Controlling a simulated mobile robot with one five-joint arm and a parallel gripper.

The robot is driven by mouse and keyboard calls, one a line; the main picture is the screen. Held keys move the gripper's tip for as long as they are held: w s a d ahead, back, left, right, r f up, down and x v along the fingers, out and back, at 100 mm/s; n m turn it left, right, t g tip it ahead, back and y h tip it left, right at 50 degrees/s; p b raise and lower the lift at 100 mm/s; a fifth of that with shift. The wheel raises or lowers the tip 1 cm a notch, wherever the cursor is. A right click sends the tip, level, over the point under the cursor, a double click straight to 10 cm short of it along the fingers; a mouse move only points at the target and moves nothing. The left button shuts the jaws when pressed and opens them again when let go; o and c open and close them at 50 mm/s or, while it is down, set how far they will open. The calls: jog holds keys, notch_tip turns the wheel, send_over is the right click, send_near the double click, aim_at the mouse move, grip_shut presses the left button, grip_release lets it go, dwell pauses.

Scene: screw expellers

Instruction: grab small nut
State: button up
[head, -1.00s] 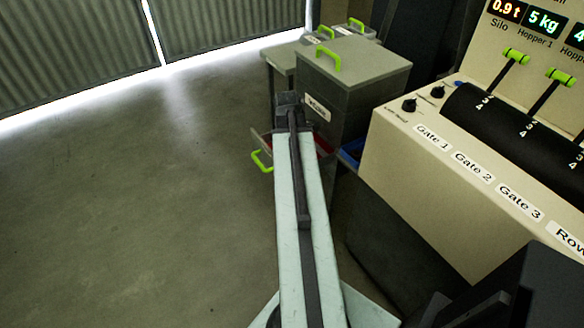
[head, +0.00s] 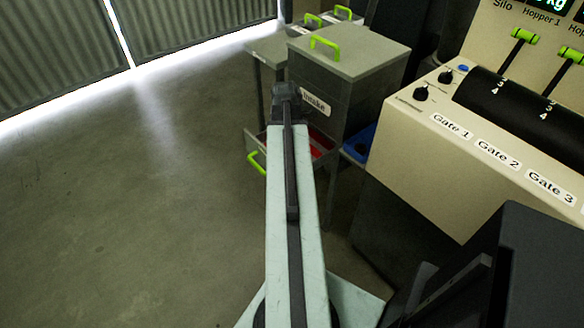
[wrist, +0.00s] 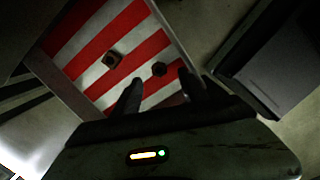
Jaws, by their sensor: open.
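In the wrist view, two nuts lie on the red-and-white striped floor of an open drawer (wrist: 85,98). The dark nut (wrist: 159,69) looks slightly smaller and sits just beyond the gap between my fingertips. The brownish nut (wrist: 112,60) looks slightly larger and lies to its left, on a white stripe. My gripper (wrist: 160,78) is open, one finger on each side of the line to the dark nut, with nothing between the fingers. In the head view, my arm points at the drawer (head: 250,142), and both nuts are hidden there.
The beige control panel (head: 440,160) with levers stands close on the right. The floor (head: 130,220) on the left is clear.

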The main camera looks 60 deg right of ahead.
jog(key=f+b, duration=0.3)
jog(key=f, duration=0.1)
jog(key=f+b, duration=0.2)
jog(key=shift+d+f+b, duration=0.25)
jog(key=shift+b, duration=0.05)
jog(key=shift+r, duration=0.2)
grip_shut()
